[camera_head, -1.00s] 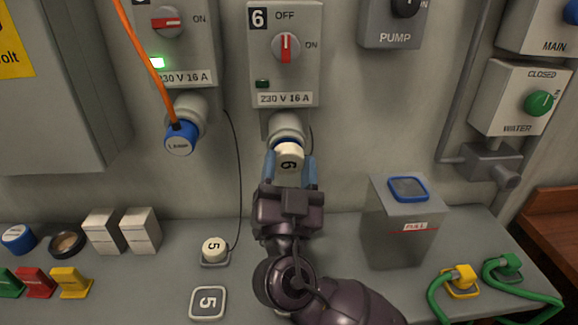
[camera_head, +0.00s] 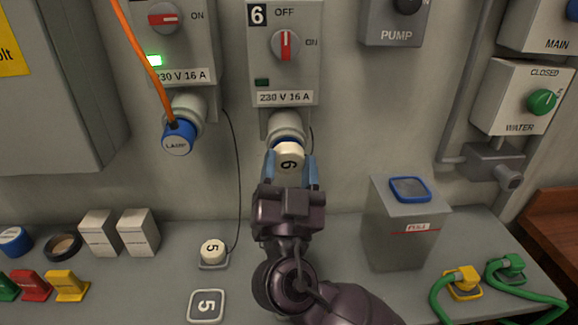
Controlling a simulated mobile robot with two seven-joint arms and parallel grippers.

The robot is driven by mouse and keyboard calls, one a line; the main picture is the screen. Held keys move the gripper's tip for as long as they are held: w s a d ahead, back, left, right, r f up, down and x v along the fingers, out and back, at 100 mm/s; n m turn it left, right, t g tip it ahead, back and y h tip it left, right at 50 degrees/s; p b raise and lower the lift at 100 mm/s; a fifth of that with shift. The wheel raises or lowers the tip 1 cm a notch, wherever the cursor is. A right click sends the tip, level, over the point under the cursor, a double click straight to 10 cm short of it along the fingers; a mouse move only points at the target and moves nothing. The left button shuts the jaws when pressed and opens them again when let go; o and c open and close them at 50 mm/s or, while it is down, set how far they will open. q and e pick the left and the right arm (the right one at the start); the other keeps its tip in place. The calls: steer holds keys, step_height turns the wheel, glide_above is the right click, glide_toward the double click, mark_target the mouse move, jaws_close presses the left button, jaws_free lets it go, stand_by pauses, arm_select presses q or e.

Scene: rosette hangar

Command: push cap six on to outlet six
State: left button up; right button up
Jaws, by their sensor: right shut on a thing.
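Outlet six (camera_head: 285,126) is a pale round socket with a blue ring, under the grey switch box (camera_head: 284,75) marked 6. The box's red handle points up to OFF and its small lamp looks dark. My right gripper (camera_head: 290,172) is shut on cap six (camera_head: 289,161), a white cap with a black 6, its blue fingers on either side. The cap is at the outlet's mouth and hides most of its blue ring. I cannot tell whether it is fully seated. My left gripper is not in view.
To the left, a blue plug (camera_head: 178,137) with an orange cable sits in the neighbouring outlet. Cap 5 (camera_head: 212,252) stands on the bench. A grey bin (camera_head: 395,240) stands right of my arm, near yellow and green hose connectors (camera_head: 463,280).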

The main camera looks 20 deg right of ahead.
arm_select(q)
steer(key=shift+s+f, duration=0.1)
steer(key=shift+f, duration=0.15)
arm_select(e)
steer(key=shift+w+d, duration=0.15)
steer(key=shift+w, duration=0.4)
steer(key=o, duration=0.9)
steer(key=shift+r, duration=0.1)
steer(key=shift+o, duration=0.2)
steer(key=v, duration=0.2)
steer(key=b+v, duration=0.1)
steer(key=shift+s+f+b, duration=0.2)
steer(key=shift+f+b, duration=0.1)
steer(key=shift+f, duration=0.15)
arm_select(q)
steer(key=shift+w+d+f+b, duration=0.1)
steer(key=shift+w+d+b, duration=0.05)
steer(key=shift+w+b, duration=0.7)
arm_select(e)
steer(key=v, duration=0.7)
steer(key=shift+r, duration=0.25)
